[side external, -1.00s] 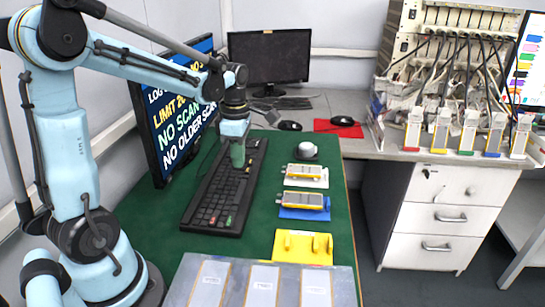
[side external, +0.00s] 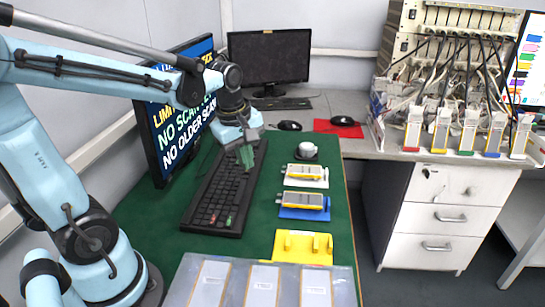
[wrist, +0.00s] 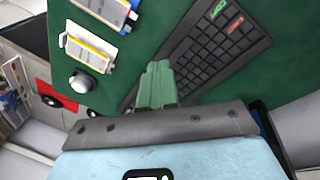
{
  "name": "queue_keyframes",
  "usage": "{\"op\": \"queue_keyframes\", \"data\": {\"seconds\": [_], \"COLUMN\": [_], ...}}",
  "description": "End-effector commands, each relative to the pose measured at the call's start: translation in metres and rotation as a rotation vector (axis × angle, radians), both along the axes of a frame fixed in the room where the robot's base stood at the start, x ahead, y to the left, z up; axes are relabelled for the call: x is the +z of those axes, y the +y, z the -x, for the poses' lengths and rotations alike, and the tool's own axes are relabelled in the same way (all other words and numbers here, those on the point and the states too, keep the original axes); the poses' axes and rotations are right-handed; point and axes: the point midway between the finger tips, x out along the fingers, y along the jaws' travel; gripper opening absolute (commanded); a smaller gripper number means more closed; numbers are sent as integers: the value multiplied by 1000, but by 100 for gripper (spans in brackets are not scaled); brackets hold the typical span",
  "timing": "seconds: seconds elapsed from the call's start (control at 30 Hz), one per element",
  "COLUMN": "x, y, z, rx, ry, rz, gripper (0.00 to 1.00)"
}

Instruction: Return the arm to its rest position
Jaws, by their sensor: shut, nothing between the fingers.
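My gripper (side external: 245,156) is above the black keyboard (side external: 222,200) on the green mat, near the keyboard's far end. Its green fingers are together with nothing between them. In the wrist view my gripper (wrist: 157,72) also shows shut and empty beside the keyboard (wrist: 222,45). From the side I cannot tell how high the fingertips are over the keys.
A white holder (side external: 322,183), a blue holder (side external: 303,213) and an empty yellow holder (side external: 289,246) stand right of the keyboard; pouch cells lie on the first two. A grey tray (side external: 235,284) is at the front. A monitor (side external: 172,125) stands left, close to my arm.

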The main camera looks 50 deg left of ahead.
Motion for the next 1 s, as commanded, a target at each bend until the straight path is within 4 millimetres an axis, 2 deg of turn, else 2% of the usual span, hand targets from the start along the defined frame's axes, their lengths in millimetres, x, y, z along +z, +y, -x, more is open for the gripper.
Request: {"op": "queue_keyframes", "data": {"seconds": [0.1,0.4,0.5,0.63,0.83,1.0], "x": [5,10,9,8,11,21], "y": [-21,-63,-72,-79,-75,-49], "z": [9,29,33,36,32,13], "rx": [-314,-1058,-1235,-1377,-1420,-1341], "ry": [-71,-229,-263,-289,-252,-93], "rz": [-83,-373,-464,-547,-586,-605], "gripper": [0,0,0,0,31,57]}}
